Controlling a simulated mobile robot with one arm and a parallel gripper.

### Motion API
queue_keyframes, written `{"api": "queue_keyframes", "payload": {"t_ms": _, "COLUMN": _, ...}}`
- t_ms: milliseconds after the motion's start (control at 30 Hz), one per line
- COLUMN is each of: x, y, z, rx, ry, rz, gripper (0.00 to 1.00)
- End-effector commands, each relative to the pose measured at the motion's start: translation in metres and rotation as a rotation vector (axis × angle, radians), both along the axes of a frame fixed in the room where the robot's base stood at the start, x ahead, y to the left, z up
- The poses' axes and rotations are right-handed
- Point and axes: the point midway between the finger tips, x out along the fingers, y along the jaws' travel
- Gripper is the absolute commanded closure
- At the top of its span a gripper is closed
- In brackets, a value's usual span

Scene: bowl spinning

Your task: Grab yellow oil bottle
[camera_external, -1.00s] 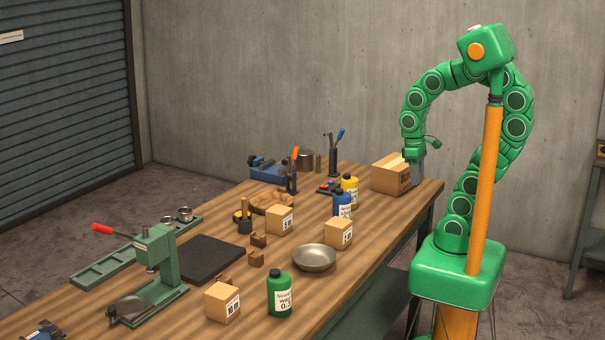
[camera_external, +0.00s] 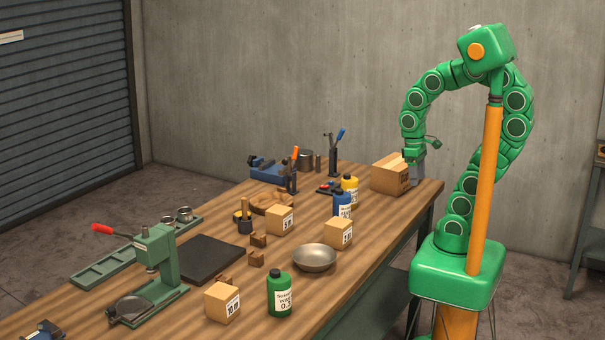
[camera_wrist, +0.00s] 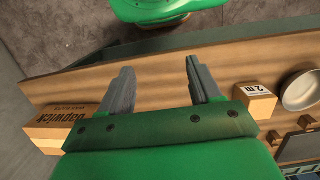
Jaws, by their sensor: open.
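The yellow oil bottle (camera_external: 350,188) stands upright on the workbench, with a dark cap and a white label. A blue bottle (camera_external: 342,204) stands in front of it and hides part of it. My gripper (camera_external: 416,172) is at the bench's right end, beside a cardboard box, to the right of the yellow bottle and apart from it. In the wrist view my gripper (camera_wrist: 159,82) shows two grey fingers spread apart with nothing between them. The yellow bottle is not seen in the wrist view.
The cardboard box (camera_external: 390,175) stands close to my gripper; it also shows in the wrist view (camera_wrist: 58,128). Small boxes (camera_external: 338,232), a metal bowl (camera_external: 314,258) and a green bottle (camera_external: 279,294) stand nearer. Upright tools (camera_external: 334,155) stand behind the yellow bottle.

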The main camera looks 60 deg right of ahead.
Motion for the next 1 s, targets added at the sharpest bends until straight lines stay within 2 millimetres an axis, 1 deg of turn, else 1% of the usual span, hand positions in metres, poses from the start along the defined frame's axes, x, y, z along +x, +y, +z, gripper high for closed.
{"api": "queue_keyframes", "payload": {"t_ms": 33, "x": 0.000, "y": 0.000, "z": 0.000, "rx": 0.000, "ry": 0.000, "rz": 0.000, "gripper": 0.28}}
{"api": "queue_keyframes", "payload": {"t_ms": 200, "x": 0.000, "y": 0.000, "z": 0.000, "rx": 0.000, "ry": 0.000, "rz": 0.000, "gripper": 0.02}}
{"api": "queue_keyframes", "payload": {"t_ms": 467, "x": 0.000, "y": 0.000, "z": 0.000, "rx": 0.000, "ry": -0.001, "rz": 0.000, "gripper": 0.02}}
{"api": "queue_keyframes", "payload": {"t_ms": 567, "x": 0.007, "y": -0.005, "z": -0.001, "rx": -0.012, "ry": -0.017, "rz": -0.004, "gripper": 0.02}}
{"api": "queue_keyframes", "payload": {"t_ms": 667, "x": 0.030, "y": -0.020, "z": -0.003, "rx": -0.048, "ry": -0.071, "rz": -0.011, "gripper": 0.02}}
{"api": "queue_keyframes", "payload": {"t_ms": 733, "x": 0.053, "y": -0.037, "z": -0.003, "rx": -0.088, "ry": -0.131, "rz": -0.014, "gripper": 0.02}}
{"api": "queue_keyframes", "payload": {"t_ms": 867, "x": 0.107, "y": -0.076, "z": -0.001, "rx": -0.175, "ry": -0.269, "rz": -0.005, "gripper": 0.02}}
{"api": "queue_keyframes", "payload": {"t_ms": 900, "x": 0.124, "y": -0.087, "z": 0.000, "rx": -0.200, "ry": -0.313, "rz": 0.002, "gripper": 0.02}}
{"api": "queue_keyframes", "payload": {"t_ms": 967, "x": 0.148, "y": -0.104, "z": 0.004, "rx": -0.236, "ry": -0.379, "rz": 0.012, "gripper": 0.02}}
{"api": "queue_keyframes", "payload": {"t_ms": 1000, "x": 0.163, "y": -0.114, "z": 0.007, "rx": -0.259, "ry": -0.422, "rz": 0.017, "gripper": 0.02}}
